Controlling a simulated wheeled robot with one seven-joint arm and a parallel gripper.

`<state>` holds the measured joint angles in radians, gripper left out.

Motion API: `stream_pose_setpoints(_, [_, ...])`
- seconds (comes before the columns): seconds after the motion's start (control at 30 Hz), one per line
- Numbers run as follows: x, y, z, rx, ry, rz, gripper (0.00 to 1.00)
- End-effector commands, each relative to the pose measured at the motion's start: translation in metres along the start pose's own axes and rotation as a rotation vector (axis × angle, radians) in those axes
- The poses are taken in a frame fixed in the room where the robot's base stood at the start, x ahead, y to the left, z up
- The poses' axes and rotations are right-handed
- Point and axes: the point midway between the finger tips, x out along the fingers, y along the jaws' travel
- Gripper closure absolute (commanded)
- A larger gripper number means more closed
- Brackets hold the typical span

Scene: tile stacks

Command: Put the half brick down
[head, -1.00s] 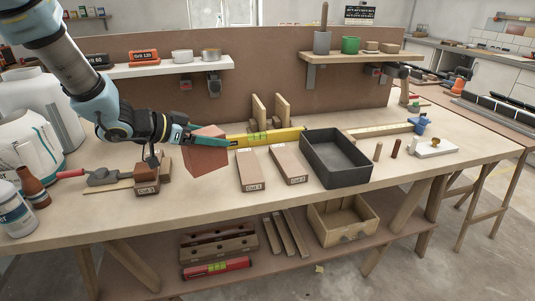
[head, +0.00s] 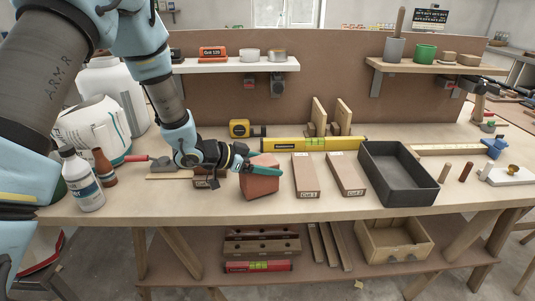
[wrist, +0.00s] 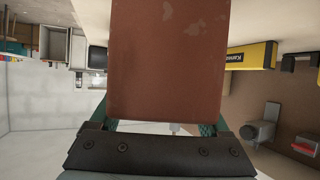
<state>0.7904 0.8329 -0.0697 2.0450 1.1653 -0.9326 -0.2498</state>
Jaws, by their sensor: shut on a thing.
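The half brick (head: 260,182) is a reddish-brown block. My gripper (head: 262,167) is shut on it, with teal fingers at its upper part in the head view. The brick is over the front part of the workbench (head: 340,209), left of the first "Cut" board (head: 304,176); I cannot tell whether its underside touches the bench. In the wrist view the brick (wrist: 166,60) fills the upper middle, between my fingers (wrist: 155,122), and hides what is behind it.
A second "Cut" board (head: 346,174) and a dark grey tray (head: 432,197) lie to the right. A yellow level (head: 290,145) lies behind. A dark block (head: 207,181) is close on the left, partly hidden by my arm. Bare bench shows in front.

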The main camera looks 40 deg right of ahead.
Motion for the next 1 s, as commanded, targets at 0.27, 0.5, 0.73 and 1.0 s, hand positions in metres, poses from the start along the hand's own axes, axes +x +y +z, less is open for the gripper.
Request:
stream_pose_setpoints(0.27, [0.0035, -0.0005, 0.0044, 0.003, 0.006, -0.001, 1.00])
stream_pose_setpoints(0.5, [0.0049, -0.0005, 0.0075, 0.002, 0.006, -0.001, 1.00])
stream_pose_setpoints(0.73, [0.0045, 0.0001, 0.0089, 0.000, 0.001, 0.000, 0.00])
stream_pose_setpoints(1.0, [0.0016, -0.0003, 0.0065, 0.001, 0.001, -0.001, 0.00])
